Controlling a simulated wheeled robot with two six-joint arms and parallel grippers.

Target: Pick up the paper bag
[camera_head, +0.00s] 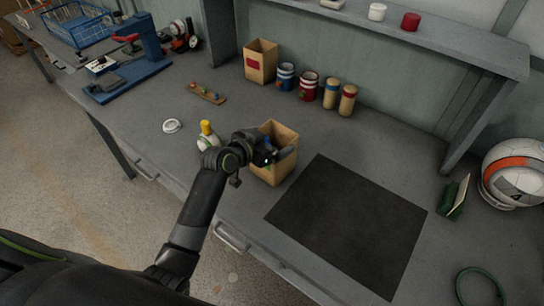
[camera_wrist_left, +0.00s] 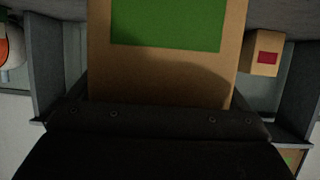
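The brown paper bag (camera_head: 275,172) stands upright and open-topped on the grey workbench, left of the black mat. My left gripper (camera_head: 279,156) is at its near-left upper side and hides part of it. In the left wrist view, the bag (camera_wrist_left: 165,65) with its green label fills the middle, very close. Dark finger edges show at either side of it, so the gripper looks open around the bag; contact cannot be told. A second paper bag (camera_head: 261,64) with a red label stands further back; it also shows in the wrist view (camera_wrist_left: 265,52). My right gripper is not in view.
A black mat (camera_head: 345,225) lies right of the bag. A small bottle with a yellow top (camera_head: 207,136) stands close left of my gripper. Several cans and jars (camera_head: 308,86) stand at the back.

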